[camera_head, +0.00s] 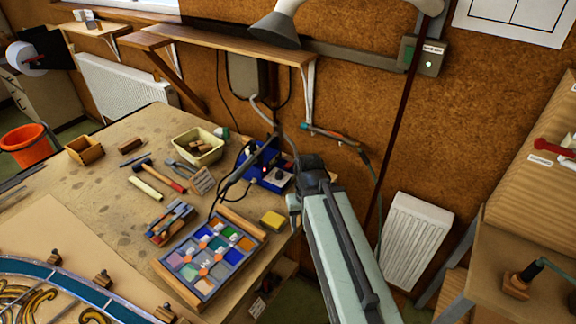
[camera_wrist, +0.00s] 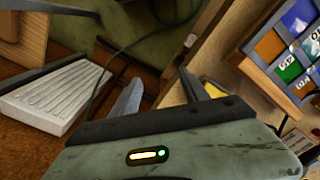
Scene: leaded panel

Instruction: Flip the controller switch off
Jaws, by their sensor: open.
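A blue controller box (camera_head: 268,168) with a pale round dial on its front sits at the table's back right edge. Its switch is too small to make out, so I cannot tell its position. My gripper (camera_wrist: 160,77) is open and empty in the wrist view, its two fingers spread above the gap beside the table edge. In the head view my arm reaches up from the bottom, and its dark end is just right of the blue box, apart from it as far as I can tell. The fingers are not clear there. The box is not visible in the wrist view.
A tray of coloured glass (camera_head: 173,260) and a yellow block (camera_head: 272,220) lie near the table's right edge. A soldering iron and dark cables cross by the box. A white radiator (camera_head: 414,240) stands right.

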